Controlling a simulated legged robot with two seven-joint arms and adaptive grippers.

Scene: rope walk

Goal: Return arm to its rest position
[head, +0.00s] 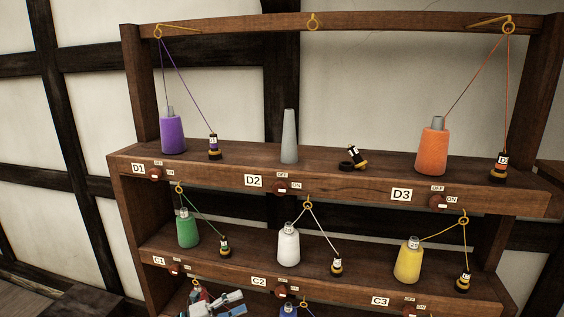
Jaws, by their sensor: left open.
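My left gripper (236,303) shows at the bottom edge, left of centre, in front of the lowest visible part of the rack. Its fingers point right and are apart, with nothing seen between them. It partly covers what stands behind it on the lower level. The rest of my left arm is mostly below the picture. My right gripper is not in view.
A wooden rack has a top shelf (340,181) with a purple cone (172,135), a bare grey cone (289,137), an orange cone (431,152) and a tipped small spool (357,157). Below stand green (187,231), white (288,247) and yellow (408,263) cones. Threads run to hooks.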

